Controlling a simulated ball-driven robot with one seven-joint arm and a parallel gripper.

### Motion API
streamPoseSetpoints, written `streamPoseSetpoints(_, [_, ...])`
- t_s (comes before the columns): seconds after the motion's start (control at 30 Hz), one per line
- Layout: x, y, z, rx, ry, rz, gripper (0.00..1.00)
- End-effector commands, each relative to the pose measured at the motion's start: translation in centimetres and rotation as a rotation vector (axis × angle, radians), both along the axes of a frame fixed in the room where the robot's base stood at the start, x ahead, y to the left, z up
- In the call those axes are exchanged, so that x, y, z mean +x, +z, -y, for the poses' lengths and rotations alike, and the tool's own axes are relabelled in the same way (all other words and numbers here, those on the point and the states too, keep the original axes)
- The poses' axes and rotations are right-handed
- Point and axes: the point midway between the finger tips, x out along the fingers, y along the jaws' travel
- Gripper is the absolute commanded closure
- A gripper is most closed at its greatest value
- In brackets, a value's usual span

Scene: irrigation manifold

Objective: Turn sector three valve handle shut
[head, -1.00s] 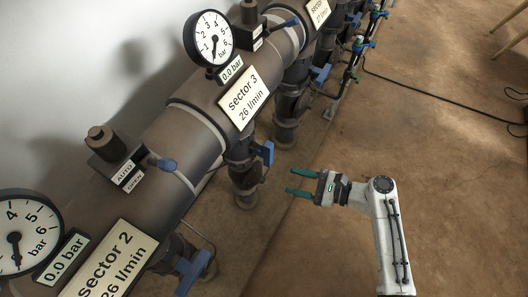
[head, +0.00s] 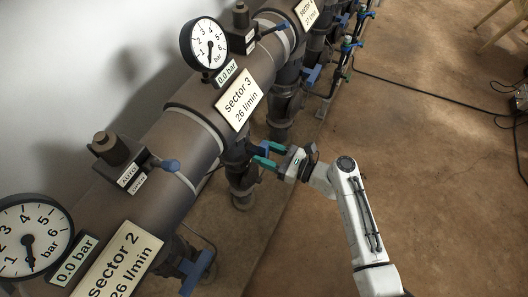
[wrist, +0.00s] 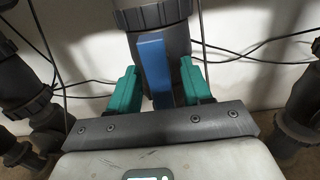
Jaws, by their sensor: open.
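The sector 3 valve handle is a flat blue lever (wrist: 154,70) on a dark vertical pipe below the sector 3 label plate (head: 239,101). In the wrist view it stands upright between my two green fingers, with a gap on each side. In the head view my fingers largely hide it. My gripper (head: 262,155) is open around the handle and does not appear to touch it; the wrist view also shows my gripper (wrist: 160,78).
A thick main pipe (head: 187,140) runs along the wall. The sector 2 blue handle (head: 197,270) is nearer, and another blue handle (head: 312,74) is farther back. The sector 3 gauge (head: 205,46) reads near zero. Floor to the right is mostly clear; thin cables lie there.

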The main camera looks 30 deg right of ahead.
Motion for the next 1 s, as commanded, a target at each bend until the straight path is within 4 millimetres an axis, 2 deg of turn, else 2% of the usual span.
streamPoseSetpoints(0.4, [0.58,-0.01,-0.47,0.0,0.0,0.0,0.52])
streamPoseSetpoints(0.9, [0.56,-0.01,-0.45,0.0,0.0,0.0,1.0])
streamPoseSetpoints(1.0, [0.56,-0.01,-0.45,-0.001,0.0,0.001,1.0])
